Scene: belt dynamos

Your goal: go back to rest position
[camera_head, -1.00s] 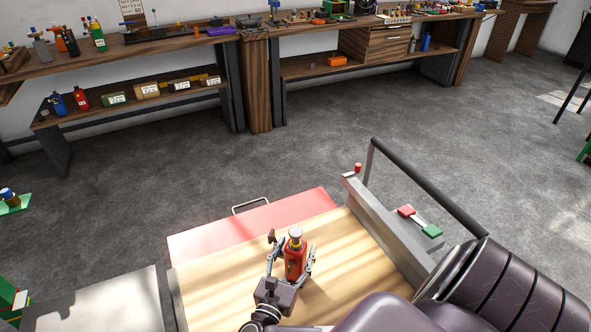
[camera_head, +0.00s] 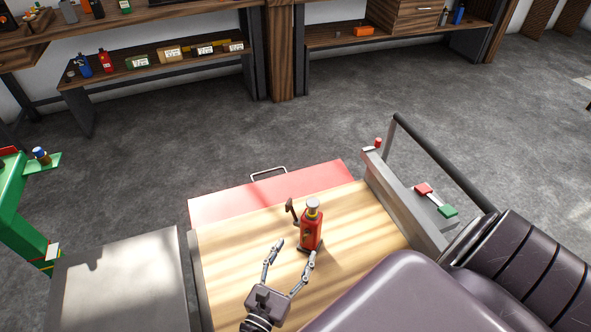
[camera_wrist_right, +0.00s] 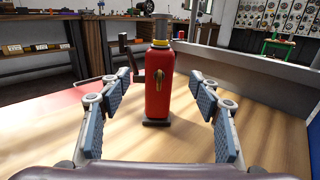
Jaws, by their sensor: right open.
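My right gripper (camera_head: 290,249) is open and empty over the wooden top (camera_head: 225,270). A red bottle (camera_head: 311,232) with a yellow collar and a grey cap stands upright just beyond its fingertips. In the right wrist view the bottle (camera_wrist_right: 159,85) stands beyond the gap between the open fingers (camera_wrist_right: 161,103), apart from the pads. A small dark hammer-like thing (camera_head: 291,211) stands behind the bottle at its left. My left gripper is not in view.
A red panel with a handle (camera_head: 265,190) lies behind the wooden top. A grey rail with red and green buttons (camera_head: 436,199) runs along the right. A grey surface (camera_head: 120,285) and a green stand (camera_head: 20,205) are at left. Shelves (camera_head: 150,67) line the wall; the floor between is clear.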

